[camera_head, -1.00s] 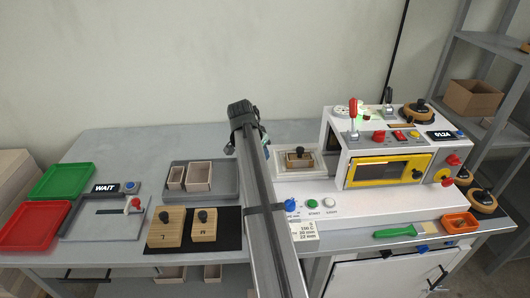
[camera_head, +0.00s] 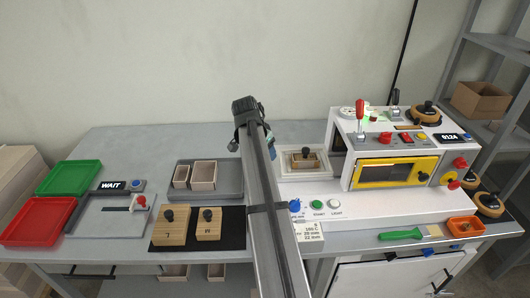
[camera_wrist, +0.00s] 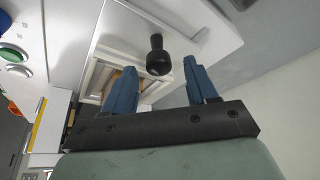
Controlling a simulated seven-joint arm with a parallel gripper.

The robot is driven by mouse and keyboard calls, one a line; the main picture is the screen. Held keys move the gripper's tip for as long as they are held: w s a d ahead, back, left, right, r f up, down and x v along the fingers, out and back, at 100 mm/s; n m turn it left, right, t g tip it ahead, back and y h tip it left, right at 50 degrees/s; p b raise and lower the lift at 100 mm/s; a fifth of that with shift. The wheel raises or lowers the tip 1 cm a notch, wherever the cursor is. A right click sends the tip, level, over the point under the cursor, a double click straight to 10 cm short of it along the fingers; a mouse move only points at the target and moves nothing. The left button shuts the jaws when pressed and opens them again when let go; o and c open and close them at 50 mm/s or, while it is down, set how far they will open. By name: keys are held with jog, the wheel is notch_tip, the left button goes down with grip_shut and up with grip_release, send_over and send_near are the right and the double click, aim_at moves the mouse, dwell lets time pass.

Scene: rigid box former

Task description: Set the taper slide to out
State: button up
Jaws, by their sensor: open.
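My gripper (camera_wrist: 158,82) is open in the wrist view, with two blue fingers apart and nothing between their pads. A black ball knob on a stem (camera_wrist: 158,62) shows just beyond the fingertips, roughly between them in the picture; I see no contact. Behind it is a white surface with a framed recess (camera_wrist: 97,80) holding a tan block. I cannot tell for certain whether this knob is the taper slide. In the head view, my arm hides most of the gripper and part of the white machine base. A black-knobbed wooden block (camera_head: 305,158) sits in the white recess right of the arm.
The white machine (camera_head: 345,150) with a yellow-framed window stands right of the arm.

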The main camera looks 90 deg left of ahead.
jog(key=v, duration=1.2)
jog(key=shift+r, duration=0.3)
jog(key=shift+s, duration=0.1)
